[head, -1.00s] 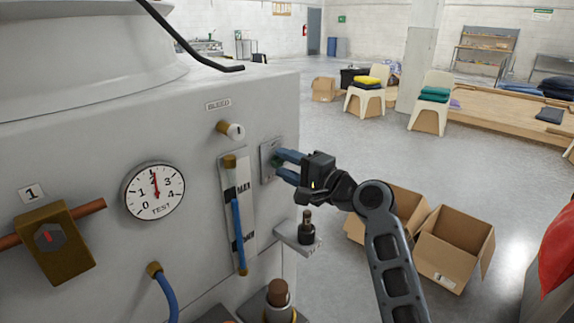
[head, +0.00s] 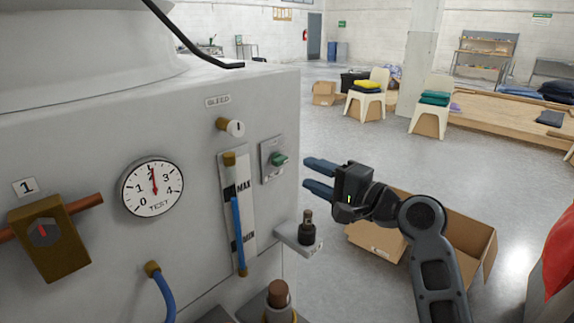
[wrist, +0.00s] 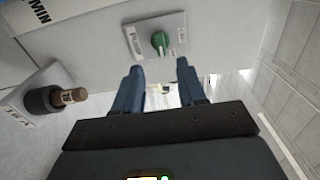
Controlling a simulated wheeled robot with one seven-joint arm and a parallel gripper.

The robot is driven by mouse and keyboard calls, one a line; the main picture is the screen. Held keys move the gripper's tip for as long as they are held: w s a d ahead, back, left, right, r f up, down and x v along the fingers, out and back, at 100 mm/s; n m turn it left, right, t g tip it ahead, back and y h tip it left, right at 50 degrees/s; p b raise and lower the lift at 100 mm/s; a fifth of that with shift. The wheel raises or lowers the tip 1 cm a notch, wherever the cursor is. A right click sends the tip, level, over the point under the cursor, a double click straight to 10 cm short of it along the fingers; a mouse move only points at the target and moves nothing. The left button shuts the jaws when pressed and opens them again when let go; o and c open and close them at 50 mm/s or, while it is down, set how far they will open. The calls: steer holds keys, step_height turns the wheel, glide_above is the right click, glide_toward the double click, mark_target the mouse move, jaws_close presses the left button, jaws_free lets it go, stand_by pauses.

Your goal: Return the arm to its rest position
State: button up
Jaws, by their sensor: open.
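My gripper (head: 318,177) is open and empty, its two blue fingers apart in free air to the right of the machine's front panel. In the wrist view my gripper (wrist: 162,85) also shows with nothing between the fingers. The green knob (head: 279,159) sits on a metal plate on the panel, to the left of the fingertips and clear of them. The same green knob shows in the wrist view (wrist: 160,42), beyond the fingertips.
The panel carries a gauge (head: 152,187), a bleed valve (head: 236,128) and a blue level tube (head: 238,235). Cardboard boxes (head: 465,246) stand on the floor behind my arm. Open floor lies beyond.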

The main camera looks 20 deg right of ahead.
steer(key=s+f+n+g+h, duration=0.1)
steer(key=s+f+n+h, duration=0.15)
steer(key=s+f, duration=0.75)
steer(key=s+f+n+g+h, duration=0.15)
steer(key=s+f+h, duration=0.25)
steer(key=s+f, duration=0.65)
steer(key=s+a+r+n, duration=0.1)
steer(key=s+r+n, duration=0.2)
steer(key=s, duration=0.5)
steer(key=s+a+r+n, duration=0.2)
steer(key=s+r+n, duration=0.1)
steer(key=s, duration=0.6)
steer(key=s+a+r+n, duration=0.2)
steer(key=s+r+n, duration=0.1)
steer(key=s, duration=0.6)
steer(key=shift+s+n+t, duration=0.25)
steer(key=shift+n+t, duration=0.05)
steer(key=shift+t, duration=0.05)
steer(key=shift+h, duration=0.25)
